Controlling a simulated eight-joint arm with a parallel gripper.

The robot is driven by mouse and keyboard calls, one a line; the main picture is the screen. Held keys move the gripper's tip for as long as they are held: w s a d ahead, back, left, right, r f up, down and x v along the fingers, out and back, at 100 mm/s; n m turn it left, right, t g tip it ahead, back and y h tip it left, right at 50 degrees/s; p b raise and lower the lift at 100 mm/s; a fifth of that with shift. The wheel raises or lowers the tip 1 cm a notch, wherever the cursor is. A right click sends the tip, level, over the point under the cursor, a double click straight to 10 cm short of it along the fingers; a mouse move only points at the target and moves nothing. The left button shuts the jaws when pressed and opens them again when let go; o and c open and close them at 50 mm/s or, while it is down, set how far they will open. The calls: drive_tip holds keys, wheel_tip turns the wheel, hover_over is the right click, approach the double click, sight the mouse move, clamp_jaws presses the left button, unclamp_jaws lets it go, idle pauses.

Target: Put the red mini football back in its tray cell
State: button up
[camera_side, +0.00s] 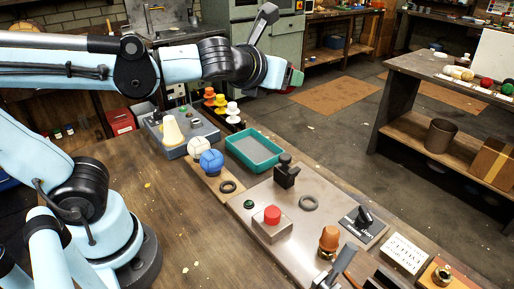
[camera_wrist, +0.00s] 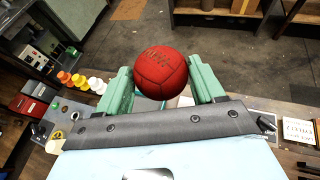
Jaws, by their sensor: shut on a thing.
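The red mini football (camera_wrist: 161,72) is held between the two green fingers of my gripper (camera_wrist: 163,82) in the wrist view, with dark lettering on its upper side. A narrow wooden tray (camera_side: 205,184) lies on the bench below and left of my gripper. A white ball (camera_side: 199,146) and a blue ball (camera_side: 211,161) sit on it. A dark ring (camera_side: 228,187) at its near end is empty.
A teal bin (camera_side: 255,150) lies beside the wooden tray. A metal panel (camera_side: 297,232) with a red button (camera_side: 272,215) and upright levers is in front.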

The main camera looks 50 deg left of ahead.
drive_tip(key=shift+r+m+h, duration=0.3)
drive_tip(key=shift+r+h, duration=0.1)
drive_tip(key=shift+r, duration=1.05)
drive_tip(key=s+d+f+n+g+y, duration=0.1)
drive_tip(key=s+d+f+n+y, duration=0.1)
drive_tip(key=s+d+f, duration=0.2)
drive_tip(key=s+d+f+n+g+y, duration=0.2)
drive_tip(key=s+d+f, duration=0.3)
drive_tip(key=d+f, duration=0.5)
drive_tip(key=d+n+y, duration=0.1)
drive_tip(key=d, duration=0.5)
drive_tip(key=shift+d+f+n+y, duration=0.15)
drive_tip(key=shift+f+n+y, duration=0.15)
drive_tip(key=x, duration=0.4)
drive_tip(key=f+x, duration=0.1)
drive_tip(key=x, duration=0.4)
drive_tip(key=d+f+x, duration=0.1)
drive_tip(key=x, duration=0.3)
drive_tip(key=shift+w, duration=0.2)
drive_tip(key=shift+f, duration=1.85)
drive_tip(key=shift+f, duration=0.15)
